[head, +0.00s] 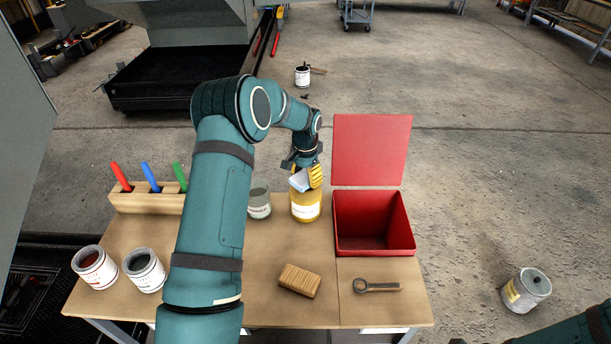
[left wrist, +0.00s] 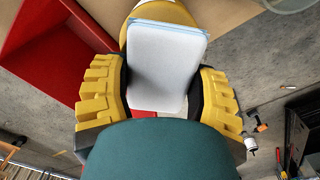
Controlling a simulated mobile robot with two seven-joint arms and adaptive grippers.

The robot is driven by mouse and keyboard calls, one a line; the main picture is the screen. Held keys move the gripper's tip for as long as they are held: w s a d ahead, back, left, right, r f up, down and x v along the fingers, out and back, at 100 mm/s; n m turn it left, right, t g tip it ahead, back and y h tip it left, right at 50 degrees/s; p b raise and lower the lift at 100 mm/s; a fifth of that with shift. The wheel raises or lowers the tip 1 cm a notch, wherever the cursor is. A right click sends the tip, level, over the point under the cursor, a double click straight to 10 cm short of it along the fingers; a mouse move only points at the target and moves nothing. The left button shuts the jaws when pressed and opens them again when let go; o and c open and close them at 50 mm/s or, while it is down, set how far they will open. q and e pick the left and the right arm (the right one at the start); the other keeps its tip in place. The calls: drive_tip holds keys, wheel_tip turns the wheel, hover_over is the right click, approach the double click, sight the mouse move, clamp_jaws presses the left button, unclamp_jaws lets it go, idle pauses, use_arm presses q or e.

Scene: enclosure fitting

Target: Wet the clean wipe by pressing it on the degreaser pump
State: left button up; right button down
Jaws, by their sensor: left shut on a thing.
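The wipe (head: 299,181) is a pale, light blue-white folded pad. My left gripper (head: 307,176) is shut on it; the wipe also shows between the yellow fingers in the left wrist view (left wrist: 165,65). A yellow container (head: 306,207) with a white label stands on the table right below the gripper, and part of it shows behind the wipe in the left wrist view (left wrist: 160,12). Its label is too small to read and its top is hidden by the gripper and wipe, so I cannot tell whether the wipe touches it. My right gripper is out of view.
A grey-green labelled jar (head: 259,204) stands left of the yellow container, and an open red box (head: 374,243) stands to the right. A wooden block (head: 299,280) and a ring-ended tool (head: 377,286) lie in front. Two cans (head: 95,267) and a marker rack (head: 147,202) are at left.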

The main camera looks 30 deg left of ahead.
sight(305, 175)
use_arm(q)
drive_tip(key=shift+r+p, duration=2.2)
drive_tip(key=shift+r, duration=1.35)
